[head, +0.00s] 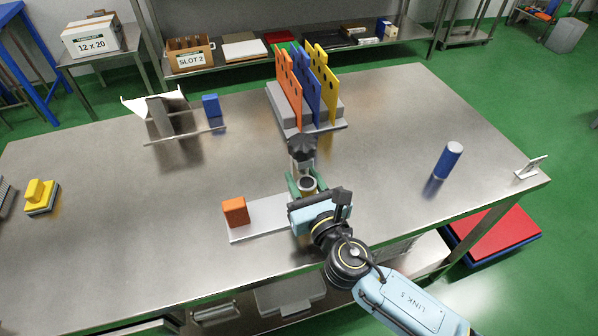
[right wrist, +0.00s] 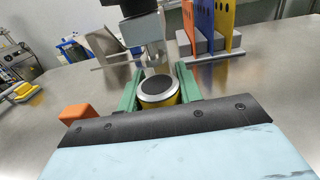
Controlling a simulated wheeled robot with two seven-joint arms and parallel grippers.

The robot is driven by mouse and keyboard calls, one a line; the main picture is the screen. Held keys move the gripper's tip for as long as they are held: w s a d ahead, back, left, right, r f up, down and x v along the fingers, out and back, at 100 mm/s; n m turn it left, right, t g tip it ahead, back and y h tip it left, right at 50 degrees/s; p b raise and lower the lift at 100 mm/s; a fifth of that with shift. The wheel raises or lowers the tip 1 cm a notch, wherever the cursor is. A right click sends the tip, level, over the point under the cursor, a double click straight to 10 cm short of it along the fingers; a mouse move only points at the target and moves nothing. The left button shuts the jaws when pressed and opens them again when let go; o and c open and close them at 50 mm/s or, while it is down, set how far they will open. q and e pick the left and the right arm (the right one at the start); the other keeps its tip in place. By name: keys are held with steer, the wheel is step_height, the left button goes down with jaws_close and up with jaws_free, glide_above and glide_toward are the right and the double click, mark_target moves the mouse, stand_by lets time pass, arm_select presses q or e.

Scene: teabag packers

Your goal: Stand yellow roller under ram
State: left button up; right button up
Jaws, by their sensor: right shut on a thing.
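The yellow roller (right wrist: 172,99) is upright in the right wrist view, with a grey rim and a dark disc on top. My right gripper (right wrist: 159,76) is shut on it, a green finger on each side. In the head view the roller's dark top (head: 307,183) shows between the fingers; most of its side is hidden. The ram (head: 302,163), a grey unit with a black knob above, is just beyond the roller. I cannot tell whether the roller is directly below it or touches the base. My left gripper is not in view.
An orange block (head: 235,211) sits on the pale base plate (head: 262,216), left of the gripper. A rack of coloured panels (head: 307,95) stands behind the ram. A blue roller (head: 448,160) stands at the right. A metal holder (head: 170,120) is at back left. The front left table is clear.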

steer(key=w, duration=0.1)
steer(key=w+a, duration=0.1)
steer(key=shift+w+f+b, duration=0.3)
steer(key=shift+f+b, duration=0.05)
steer(key=shift+f, duration=0.05)
steer(key=shift+s+r, duration=0.1)
steer(key=shift+r, duration=0.05)
steer(key=shift+f, duration=0.2)
steer(key=o, duration=1.1)
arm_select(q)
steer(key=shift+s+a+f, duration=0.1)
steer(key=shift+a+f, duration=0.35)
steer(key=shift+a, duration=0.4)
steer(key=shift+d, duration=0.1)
